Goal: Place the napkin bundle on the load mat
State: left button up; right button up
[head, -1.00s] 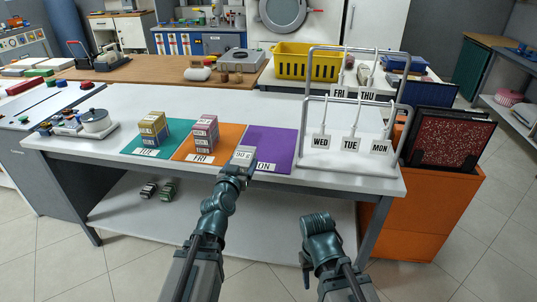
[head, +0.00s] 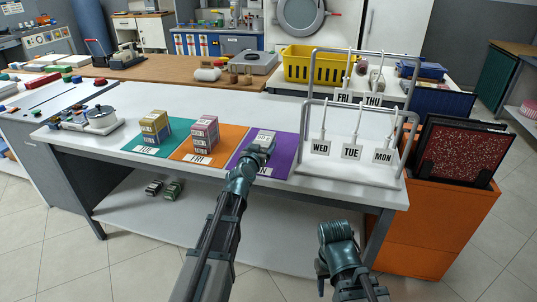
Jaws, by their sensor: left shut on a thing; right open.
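A pale grey-white bundle with a printed label (head: 265,135), which I take for the napkin bundle, is in my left gripper (head: 262,146). The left gripper is shut on it over the purple mat (head: 284,147); I cannot tell if the bundle touches the mat. The purple mat's label is partly hidden by my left arm and ends in "N". A teal mat (head: 176,128) carries a yellowish stack (head: 155,127). An orange mat (head: 231,135) labelled FRI carries a pink stack (head: 205,132). My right gripper (head: 322,282) is low in front of the table, empty, its fingers barely visible.
A white metal rack (head: 400,165) with hanging tags WED, TUE and MON stands right of the purple mat. An orange bin (head: 445,215) stands beyond it. The white table (head: 230,103) behind the mats is clear.

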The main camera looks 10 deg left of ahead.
pick_arm(q)
jog(key=shift+f+b, duration=1.75)
jog(key=shift+f, duration=0.2)
jog(key=o, duration=1.3)
jog(key=shift+r, duration=0.1)
jog(key=shift+r, duration=0.25)
jog(key=s+r+p, duration=0.1)
jog(key=s, duration=1.1)
jog(key=shift+a+r+p, duration=0.2)
jog(key=shift+r+p, duration=0.05)
jog(key=shift+p, duration=0.15)
